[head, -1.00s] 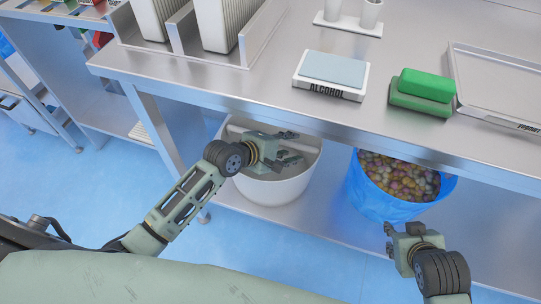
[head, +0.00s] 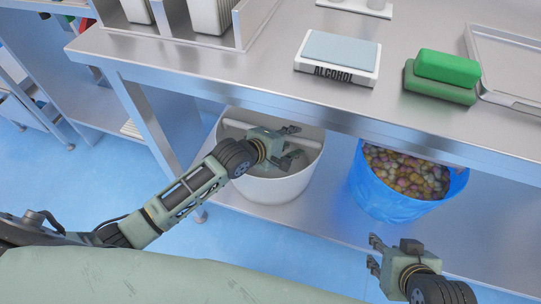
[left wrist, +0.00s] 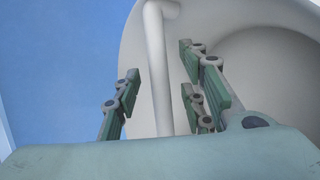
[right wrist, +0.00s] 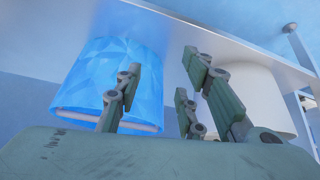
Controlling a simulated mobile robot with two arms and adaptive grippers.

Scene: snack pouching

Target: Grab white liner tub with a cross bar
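The white tub (head: 275,188) stands on the lower shelf under the steel table. Its cross bar (head: 238,126) spans the top near the far rim. My left gripper (head: 295,143) is over the tub's mouth, with its fingers spread and empty. In the left wrist view the bar (left wrist: 158,70) runs between the open fingers of my left gripper (left wrist: 160,85), with gaps on both sides. My right gripper (head: 374,253) is open and empty in front of the shelf. The tub also shows in the right wrist view (right wrist: 250,95).
A blue-lined bin (head: 400,200) of colourful pieces stands right of the tub. The table's front edge (head: 300,112) hangs over both. On the table are an alcohol pad box (head: 338,57), a green sponge block (head: 443,80) and a metal tray (head: 505,70).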

